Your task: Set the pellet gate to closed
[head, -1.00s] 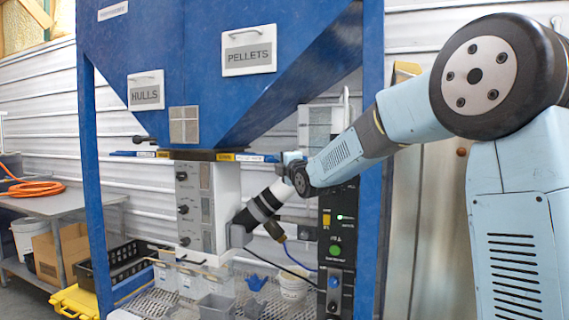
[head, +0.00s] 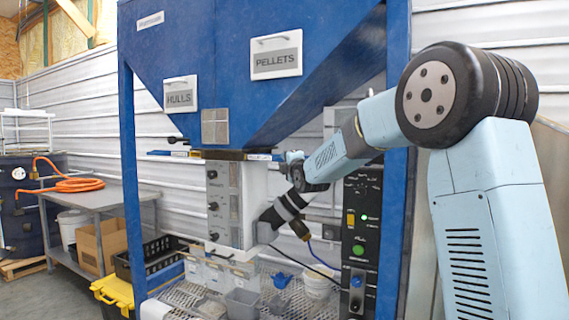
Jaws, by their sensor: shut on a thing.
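The blue hopper has a PELLETS sign (head: 276,62) on its right slope and a HULLS sign (head: 180,95) on its left. Under its outlet runs a flat gate bar (head: 262,157), with blue and yellow parts and small labels too small to read. A white housing (head: 232,228) with several dark knobs hangs below it. My gripper (head: 266,232) points down and left at the housing's right edge, well below the bar. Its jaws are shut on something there. The fingertips and the thing held are hidden, and I cannot tell the gate's setting.
A black control panel (head: 360,235) with a lit green button stands just right of my gripper. Blue frame posts (head: 133,200) flank the hopper. Bins and a blue scoop (head: 282,280) lie on the mesh shelf below. A grey bench (head: 95,197) with an orange hose stands left.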

